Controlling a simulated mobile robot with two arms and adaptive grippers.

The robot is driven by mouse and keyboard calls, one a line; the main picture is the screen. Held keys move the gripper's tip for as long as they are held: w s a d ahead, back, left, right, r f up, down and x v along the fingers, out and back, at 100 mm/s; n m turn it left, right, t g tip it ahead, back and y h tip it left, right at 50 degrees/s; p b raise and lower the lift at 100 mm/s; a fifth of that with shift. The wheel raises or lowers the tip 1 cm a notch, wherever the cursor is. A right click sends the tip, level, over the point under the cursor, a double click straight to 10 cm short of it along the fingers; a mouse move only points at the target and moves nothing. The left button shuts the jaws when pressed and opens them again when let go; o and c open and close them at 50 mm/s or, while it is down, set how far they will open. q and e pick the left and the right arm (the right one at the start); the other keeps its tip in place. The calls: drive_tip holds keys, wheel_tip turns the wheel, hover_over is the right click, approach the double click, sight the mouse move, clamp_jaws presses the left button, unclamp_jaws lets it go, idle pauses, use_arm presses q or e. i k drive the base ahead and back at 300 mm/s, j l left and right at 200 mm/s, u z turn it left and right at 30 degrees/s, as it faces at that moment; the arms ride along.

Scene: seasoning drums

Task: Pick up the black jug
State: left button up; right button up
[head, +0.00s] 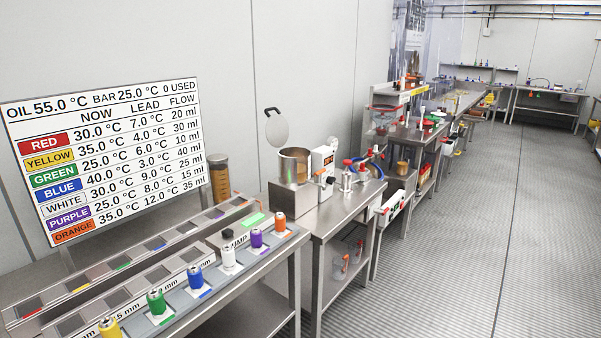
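I cannot make out a black jug for certain in the head view. A small black object (227,234) sits on the near bench beside the partly hidden label ending in "UMP"; it is too small to identify. Two small clear containers with red parts (340,267) stand on the shelf under the middle table. Neither of my grippers is in view.
The near steel bench holds a row of colored canisters, including a green one (156,302) and a purple one (256,238). A sign board (110,150) stands behind. A steel pot (295,166) with a raised lid (276,130) is farther right. The ribbed floor (460,240) at right is clear.

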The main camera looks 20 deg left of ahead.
sight(403, 163)
drive_tip(key=i+l+z, duration=0.15)
drive_tip(key=i+z, duration=0.15)
drive_tip(key=i, duration=0.25)
drive_tip(key=i+z, duration=0.3)
drive_tip(key=i, duration=1.45)
drive_tip(key=i+u, duration=0.1)
drive_tip(key=i, duration=0.5)
drive_tip(key=i+l+u, duration=0.1)
drive_tip(key=i, duration=0.5)
drive_tip(key=i+l+u, duration=0.1)
drive_tip(key=i+l, duration=0.15)
drive_tip(key=i, duration=0.35)
